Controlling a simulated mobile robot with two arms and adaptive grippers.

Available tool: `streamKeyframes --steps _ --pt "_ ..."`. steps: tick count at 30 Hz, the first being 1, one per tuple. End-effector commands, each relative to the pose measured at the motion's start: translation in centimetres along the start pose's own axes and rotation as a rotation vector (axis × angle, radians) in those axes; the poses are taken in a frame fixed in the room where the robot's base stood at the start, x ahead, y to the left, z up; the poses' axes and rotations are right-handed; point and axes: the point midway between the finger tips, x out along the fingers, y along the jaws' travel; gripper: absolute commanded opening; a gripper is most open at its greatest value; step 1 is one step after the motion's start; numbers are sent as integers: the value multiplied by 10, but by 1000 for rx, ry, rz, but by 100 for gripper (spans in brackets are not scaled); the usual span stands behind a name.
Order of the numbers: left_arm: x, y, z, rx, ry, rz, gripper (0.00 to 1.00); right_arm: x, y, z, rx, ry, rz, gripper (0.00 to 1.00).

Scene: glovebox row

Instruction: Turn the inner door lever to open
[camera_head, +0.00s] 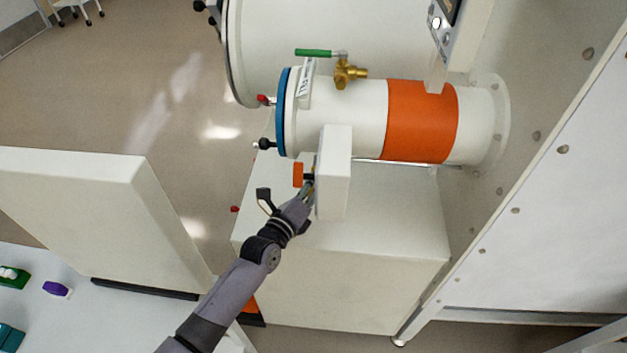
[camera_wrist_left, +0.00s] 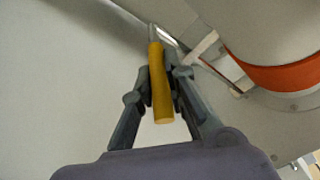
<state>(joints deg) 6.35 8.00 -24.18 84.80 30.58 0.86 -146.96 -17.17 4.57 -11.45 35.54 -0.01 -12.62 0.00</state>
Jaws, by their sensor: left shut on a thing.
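A lever with a yellow grip (camera_wrist_left: 160,85) and a metal end lies between the fingers of my left gripper (camera_wrist_left: 160,95) in the left wrist view, and the fingers are closed on it. In the head view my left gripper (camera_head: 306,190) is at the left face of a white box (camera_head: 334,175) beside the white cylindrical chamber (camera_head: 340,110). The lever is mostly hidden there by my gripper. A small orange part (camera_head: 298,175) shows just above the fingers. My right gripper is in neither view.
The chamber has an orange band (camera_head: 420,122), a blue door rim (camera_head: 282,112) and a green-handled valve (camera_head: 315,53) on top. A larger white chamber (camera_head: 330,25) lies behind. A white cabinet (camera_head: 340,235) stands below. A white panel (camera_head: 75,200) is at the left.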

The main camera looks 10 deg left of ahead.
Motion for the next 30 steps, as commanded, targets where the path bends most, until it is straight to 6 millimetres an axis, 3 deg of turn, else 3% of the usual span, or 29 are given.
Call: streamKeyframes --steps 1,6,12,30 --pt "-1 -5 4 -8 12 17 0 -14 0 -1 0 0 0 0" --pt "-3 -13 10 -38 57 78 0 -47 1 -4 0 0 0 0" --pt "-4 -18 13 -84 125 169 0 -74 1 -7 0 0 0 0" --pt "-1 -32 26 -213 309 415 0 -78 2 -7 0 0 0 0"
